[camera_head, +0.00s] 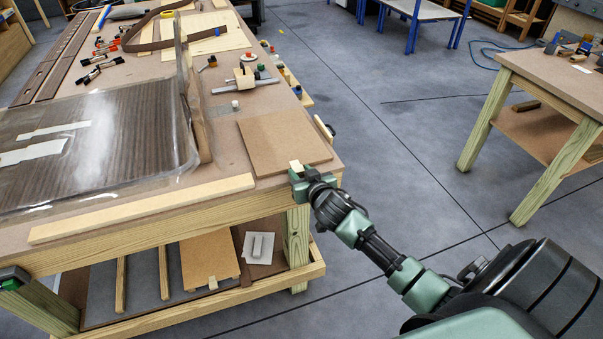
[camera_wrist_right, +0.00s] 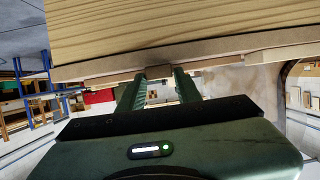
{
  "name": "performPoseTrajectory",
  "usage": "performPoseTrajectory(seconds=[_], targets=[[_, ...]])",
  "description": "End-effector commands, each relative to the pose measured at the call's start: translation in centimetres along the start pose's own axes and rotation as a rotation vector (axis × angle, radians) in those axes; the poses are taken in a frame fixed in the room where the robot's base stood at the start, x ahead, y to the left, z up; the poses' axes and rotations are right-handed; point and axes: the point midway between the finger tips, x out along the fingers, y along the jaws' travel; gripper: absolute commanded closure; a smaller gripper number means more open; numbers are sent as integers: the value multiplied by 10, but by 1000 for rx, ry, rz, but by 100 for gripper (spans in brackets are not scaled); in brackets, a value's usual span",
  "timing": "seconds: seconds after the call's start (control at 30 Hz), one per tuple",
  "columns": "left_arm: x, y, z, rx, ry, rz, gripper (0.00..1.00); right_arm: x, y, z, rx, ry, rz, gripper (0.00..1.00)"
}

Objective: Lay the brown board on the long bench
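The brown board (camera_head: 280,138) lies flat, or nearly so, at the near right corner of the long bench (camera_head: 225,172). A small pale tab (camera_head: 296,164) shows at the board's near edge. My right gripper (camera_head: 300,172) is at this edge, over the bench's front corner. In the right wrist view its two fingers (camera_wrist_right: 159,78) stand on either side of the tab (camera_wrist_right: 158,71) and appear to touch it. The wood grain of the bench edge fills the top of that view.
A clear film bag (camera_head: 110,130) over a dark veneered panel lies left of the board. A pale wood strip (camera_head: 140,207) runs along the front edge. Clamps and small tools lie behind. Another bench (camera_head: 555,85) stands right, across open floor. A similar tabbed board (camera_head: 208,258) lies on the lower shelf.

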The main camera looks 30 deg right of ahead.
Motion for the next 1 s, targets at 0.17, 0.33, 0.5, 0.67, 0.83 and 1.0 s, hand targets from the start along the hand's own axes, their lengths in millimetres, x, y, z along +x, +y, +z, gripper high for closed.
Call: performPoseTrajectory(seconds=[0.17, 0.33, 0.5, 0.67, 0.83, 1.0], targets=[[0, 0, -1, 0, 1, 0, 64, 0, 0, -1, 0, 1, 0, 44], [0, 0, -1, -1, 1, 0, 64, 0, 0, 4, 0, -9, 2, 44], [2, 0, -1, -1, 1, 0, 64, -9, 0, 4, 0, -6, 0, 44], [5, 0, -1, -1, 2, 0, 64, -33, 0, 4, 1, -4, -1, 44], [8, 0, 0, -1, 2, 0, 64, -60, 0, 2, 0, -2, 0, 44], [10, 0, 0, -1, 2, 0, 64, -75, 0, 1, 0, -1, 0, 44]])
